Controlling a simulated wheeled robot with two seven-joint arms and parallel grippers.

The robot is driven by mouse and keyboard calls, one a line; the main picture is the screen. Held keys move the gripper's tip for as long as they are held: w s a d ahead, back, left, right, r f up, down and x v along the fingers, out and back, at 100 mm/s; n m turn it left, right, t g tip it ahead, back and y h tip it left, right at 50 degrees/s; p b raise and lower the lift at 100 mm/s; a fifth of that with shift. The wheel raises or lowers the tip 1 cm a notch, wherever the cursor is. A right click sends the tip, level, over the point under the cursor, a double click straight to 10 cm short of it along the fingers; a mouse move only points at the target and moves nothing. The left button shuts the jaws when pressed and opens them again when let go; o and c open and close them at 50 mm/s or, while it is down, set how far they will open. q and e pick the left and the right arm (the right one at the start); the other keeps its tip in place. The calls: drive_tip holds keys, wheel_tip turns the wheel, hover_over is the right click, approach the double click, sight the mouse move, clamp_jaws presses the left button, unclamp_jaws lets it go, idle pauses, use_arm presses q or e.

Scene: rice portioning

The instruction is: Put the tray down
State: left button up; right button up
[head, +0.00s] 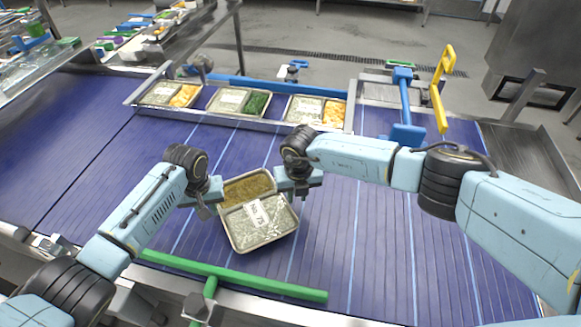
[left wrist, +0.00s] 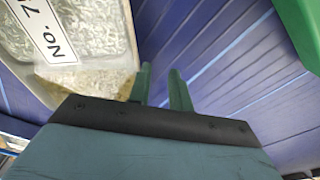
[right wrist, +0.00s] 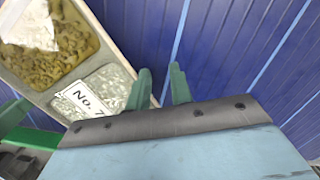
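The tray (head: 236,249) is a two-compartment tray with brown food at the back and white rice under a "No. 75" label at the front. It appears to lie on the blue conveyor, turned at an angle. My left gripper (head: 206,211) is at its left side; in the left wrist view the fingers (left wrist: 162,88) are apart, with belt between them and the tray beside one finger. My right gripper (head: 297,196) is at its right side; in the right wrist view the fingers (right wrist: 159,88) are also apart, with the tray beside one finger. Neither gripper holds it.
Several filled trays (head: 230,101) stand in a metal channel (head: 215,115) at the back. A green bar (head: 235,281) lies across the front of the conveyor (head: 335,245). A blue and yellow fixture (head: 405,110) stands at the back right. The belt is clear to the left and right.

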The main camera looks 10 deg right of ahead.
drive_tip(key=shift+r, duration=0.6)
use_arm(q)
wheel_tip(320, 180, up, 12)
drive_tip(key=shift+s, duration=0.45)
use_arm(e)
wheel_tip(320, 180, up, 11)
drive_tip(key=shift+s, duration=0.45)
drive_tip(key=shift+f, duration=0.15)
